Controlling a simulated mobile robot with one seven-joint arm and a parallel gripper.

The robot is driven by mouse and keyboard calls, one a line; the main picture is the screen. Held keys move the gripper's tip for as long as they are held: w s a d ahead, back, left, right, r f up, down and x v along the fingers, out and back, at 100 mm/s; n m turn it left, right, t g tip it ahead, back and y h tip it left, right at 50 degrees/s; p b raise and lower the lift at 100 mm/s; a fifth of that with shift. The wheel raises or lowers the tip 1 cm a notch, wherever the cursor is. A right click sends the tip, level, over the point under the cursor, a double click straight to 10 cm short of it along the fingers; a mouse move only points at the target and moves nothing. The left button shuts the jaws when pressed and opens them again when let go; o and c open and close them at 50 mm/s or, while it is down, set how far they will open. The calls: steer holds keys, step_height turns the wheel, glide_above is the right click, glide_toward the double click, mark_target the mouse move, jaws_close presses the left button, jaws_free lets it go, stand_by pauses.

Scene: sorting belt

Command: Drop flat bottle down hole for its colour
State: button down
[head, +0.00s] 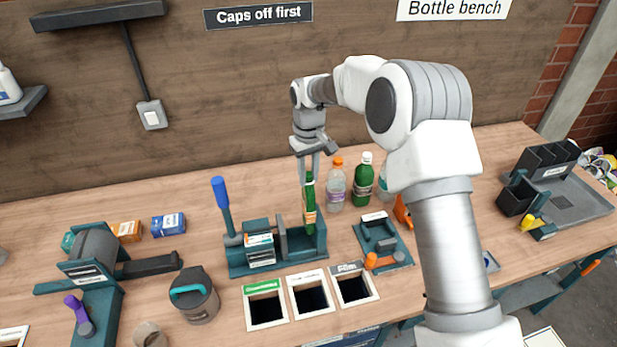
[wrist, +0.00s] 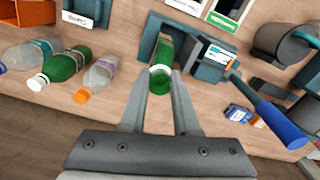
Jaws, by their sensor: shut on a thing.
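A narrow green bottle (head: 309,208) with an orange-and-white label stands upright at the right part of a teal press (head: 236,262) with a blue lever. In the wrist view the bottle (wrist: 163,52) reaches up between the fingers. My gripper (head: 309,170) is shut on its top end; the fingertips (wrist: 161,76) sit either side of it. Three square holes lie in front of the press: one with a green label (head: 264,288), a middle one with a white frame (head: 292,283), and one labelled "Film" (head: 371,299).
A clear bottle with an orange cap (head: 336,188) and a green bottle with a white cap (head: 363,183) stand just right of my gripper. A teal fixture with an orange handle (head: 383,246) is right of the press.

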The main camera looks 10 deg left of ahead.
steer(key=shift+r, duration=0.15)
steer(key=shift+r+p, duration=0.9)
steer(key=shift+r, duration=2.1)
